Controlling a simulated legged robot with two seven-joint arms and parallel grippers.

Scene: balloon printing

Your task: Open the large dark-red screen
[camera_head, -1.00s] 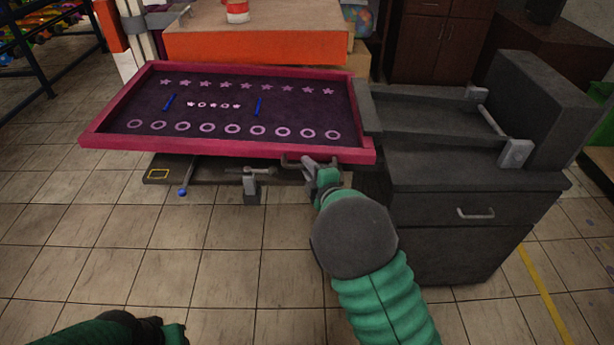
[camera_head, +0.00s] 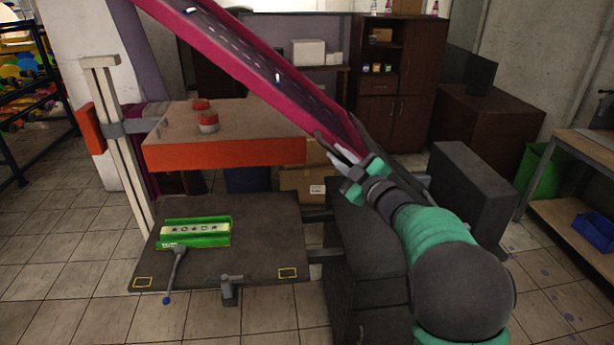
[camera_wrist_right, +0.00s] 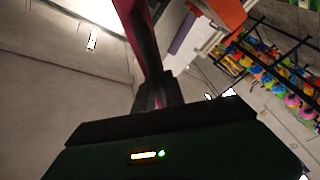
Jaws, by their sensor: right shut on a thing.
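The large dark-red screen (camera_head: 290,90) is tilted steeply up in the head view, its left end high and cut off by the top edge. Its lower right end is near the dark cabinet. My right gripper (camera_head: 342,158) is shut on the screen's handle at the frame's near edge; the handle itself is mostly hidden by the fingers. In the right wrist view the red frame (camera_wrist_right: 133,22) runs up from the dark fingers (camera_wrist_right: 158,92). My left gripper is out of view.
A dark printing table (camera_head: 270,225) lies uncovered below the screen, with a green tray (camera_head: 222,240) and a blue-tipped lever (camera_head: 174,270) on it. An orange-edged table (camera_head: 230,152) with red-and-white jars stands behind. A dark cabinet (camera_head: 365,270) stands at the right.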

